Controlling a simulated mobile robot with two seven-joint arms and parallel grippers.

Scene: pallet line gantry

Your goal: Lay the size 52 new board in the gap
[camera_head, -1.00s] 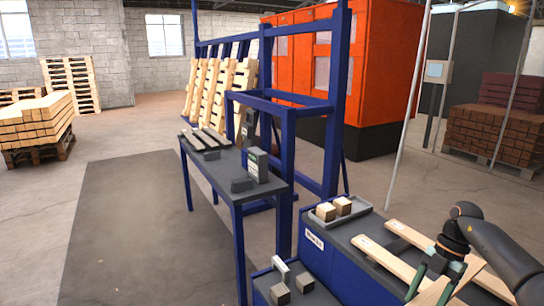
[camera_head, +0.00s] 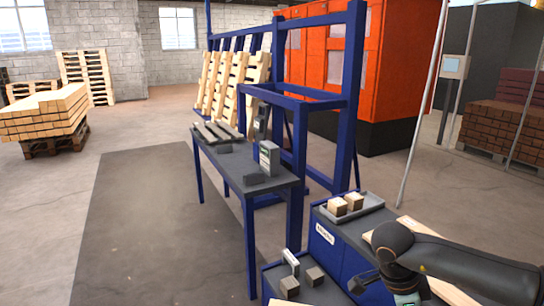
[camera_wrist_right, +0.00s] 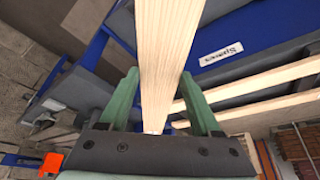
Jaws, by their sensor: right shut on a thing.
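A pale wooden board (camera_wrist_right: 168,50) runs lengthwise between the two green fingers of my right gripper (camera_wrist_right: 160,98) in the right wrist view. The gripper is shut on it. No size mark is readable on the board. In the head view my right arm crosses the lower right, and its gripper is mostly cut off by the bottom edge. Wooden pallets (camera_head: 228,85) lean in the blue frame (camera_head: 352,95) at the back. I cannot make out a gap in them from here. My left gripper is not in view.
A dark table (camera_head: 285,184) with blue legs holds grey bars and small devices. A blue bench (camera_head: 322,244) has a grey tray (camera_head: 372,211) with wooden blocks. More boards (camera_wrist_right: 265,80) lie beside the held one. A timber stack (camera_head: 45,115) stands left; the floor mat (camera_head: 140,220) is clear.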

